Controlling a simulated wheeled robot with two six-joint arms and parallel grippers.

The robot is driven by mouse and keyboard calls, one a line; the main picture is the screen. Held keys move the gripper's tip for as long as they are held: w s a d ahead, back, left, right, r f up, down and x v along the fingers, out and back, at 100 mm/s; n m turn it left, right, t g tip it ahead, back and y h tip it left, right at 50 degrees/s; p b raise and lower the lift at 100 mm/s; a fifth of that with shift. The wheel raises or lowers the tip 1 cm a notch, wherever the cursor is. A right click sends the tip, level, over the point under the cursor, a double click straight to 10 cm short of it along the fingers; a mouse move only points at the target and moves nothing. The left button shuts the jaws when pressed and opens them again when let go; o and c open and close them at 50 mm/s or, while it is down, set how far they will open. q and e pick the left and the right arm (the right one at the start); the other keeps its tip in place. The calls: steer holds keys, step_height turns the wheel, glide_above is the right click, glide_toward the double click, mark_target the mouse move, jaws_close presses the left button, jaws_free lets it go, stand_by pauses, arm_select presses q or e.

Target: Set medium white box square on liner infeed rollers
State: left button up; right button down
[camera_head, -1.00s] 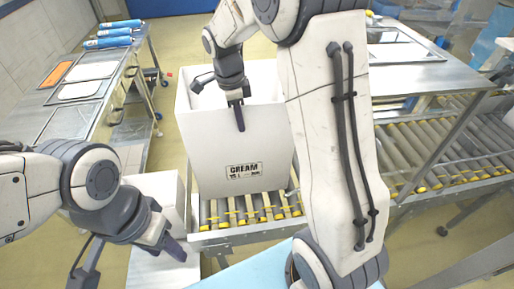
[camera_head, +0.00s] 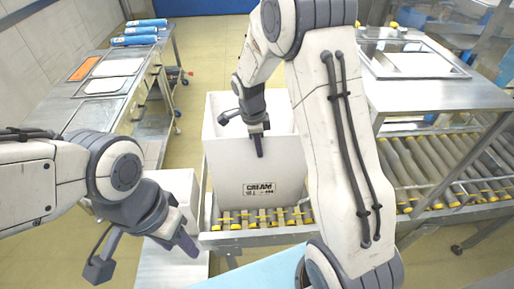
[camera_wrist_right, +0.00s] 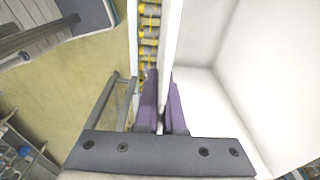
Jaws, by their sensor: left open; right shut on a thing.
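The white box (camera_head: 236,171), open at the top, stands upright over the yellow-ended infeed rollers (camera_head: 262,217), its CREAM label facing me. Its lower front edge lies just behind the visible row of rollers. I cannot tell whether its base fully touches them. My right gripper (camera_head: 257,137) is shut on the top of the near wall, one finger outside. The right wrist view shows this wall (camera_wrist_right: 172,38) between the dark fingers (camera_wrist_right: 162,105), with the box interior to the right. My left gripper (camera_head: 143,256) is open and empty at lower left, apart from the tall box.
Another white box (camera_head: 178,188) stands beside the left arm on a metal surface (camera_head: 165,268). A steel table (camera_head: 120,95) with trays and blue rolls is at left. The roller line (camera_head: 440,170) and metal machine top (camera_head: 415,92) lie right. My right arm hides part of the conveyor.

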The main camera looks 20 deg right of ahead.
steer(key=c, duration=1)
jaws_free()
steer(key=r, duration=0.4)
steer(key=a+r+b, duration=0.1)
steer(key=r, duration=0.7)
steer(key=shift+w+a+r, duration=0.1)
steer(key=shift+w+a, duration=0.05)
steer(key=shift+a, duration=0.05)
steer(key=s+a+n+y, duration=0.1)
steer(key=s+a+n, duration=0.95)
steer(key=n, duration=0.25)
steer(key=s+a+n, duration=0.1)
steer(key=s+n, duration=0.4)
steer(key=s+a+f+n+y, duration=0.1)
steer(key=s+n, duration=0.4)
steer(key=s, duration=0.1)
steer(key=s+a+f+n, duration=0.1)
steer(key=s+n, duration=0.4)
steer(key=shift+s+a+f+n, duration=0.1)
steer(key=shift+s+a+n, duration=0.05)
steer(key=shift+a+n, duration=0.2)
